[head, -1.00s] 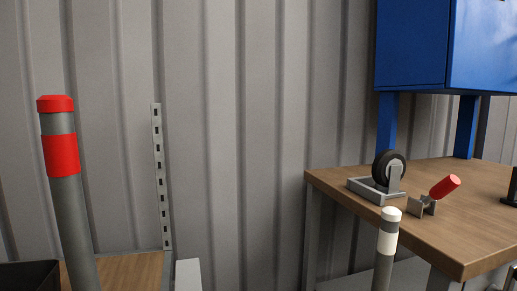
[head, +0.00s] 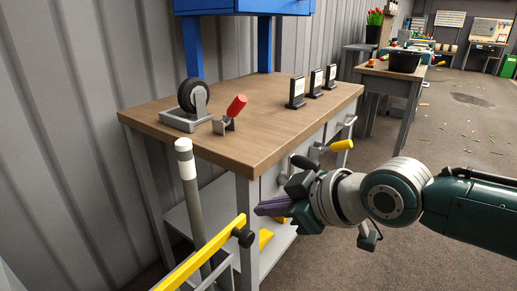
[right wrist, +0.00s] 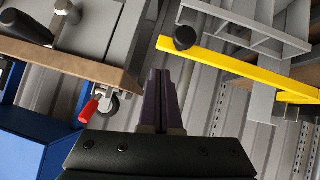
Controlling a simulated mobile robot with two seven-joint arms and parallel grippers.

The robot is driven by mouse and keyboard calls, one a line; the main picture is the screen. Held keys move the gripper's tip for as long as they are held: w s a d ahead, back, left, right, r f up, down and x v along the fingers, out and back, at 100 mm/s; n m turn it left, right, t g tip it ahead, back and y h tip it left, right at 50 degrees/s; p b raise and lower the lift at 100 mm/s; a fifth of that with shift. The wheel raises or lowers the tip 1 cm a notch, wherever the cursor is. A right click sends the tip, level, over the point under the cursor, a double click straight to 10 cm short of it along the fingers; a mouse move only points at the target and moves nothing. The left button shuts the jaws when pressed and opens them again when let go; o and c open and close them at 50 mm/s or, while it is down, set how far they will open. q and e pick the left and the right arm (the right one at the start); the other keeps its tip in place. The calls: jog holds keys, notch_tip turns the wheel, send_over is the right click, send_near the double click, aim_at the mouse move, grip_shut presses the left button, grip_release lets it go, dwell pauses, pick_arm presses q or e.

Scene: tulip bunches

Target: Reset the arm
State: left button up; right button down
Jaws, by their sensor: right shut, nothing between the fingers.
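My right gripper (head: 270,207) reaches in from the right in the head view, pointing left at the front corner of a wooden-topped workbench (head: 240,140). Its purple fingers are closed together and hold nothing. In the right wrist view the shut fingers (right wrist: 160,88) point away between the bench edge and a yellow bar (right wrist: 245,68). The yellow bar also shows in the head view (head: 203,254), just left of the gripper and apart from it as far as I can tell. My left gripper is not in view.
A grey post with a white band (head: 186,170) stands at the bench front. Further back, tulips (head: 376,17) stand near another table. The floor at right (head: 460,130) is mostly open.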

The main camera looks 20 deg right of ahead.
jog(key=w+d+p+v, duration=0.1)
jog(key=d+p+v, duration=0.1)
jog(key=v, duration=0.6)
jog(key=s+a+r+m+g+p, duration=0.1)
jog(key=s+a+r+p, duration=0.3)
jog(key=s+r+p, duration=0.2)
jog(key=s+a+r+g+p, duration=0.2)
jog(key=s+a+r+p, duration=0.1)
jog(key=s+r+p, duration=0.3)
jog(key=s+d+r+m+g+h+p, duration=0.3)
jog(key=s+d+r+m+h+p, duration=0.3)
jog(key=s+r+p, duration=0.65)
notch_tip(320, 180, up, 35)
jog(key=y+p, duration=0.1)
jog(key=p, duration=3.4)
jog(key=shift+w+d+f, duration=0.15)
jog(key=shift+w+d, duration=0.1)
jog(key=shift+d, duration=0.25)
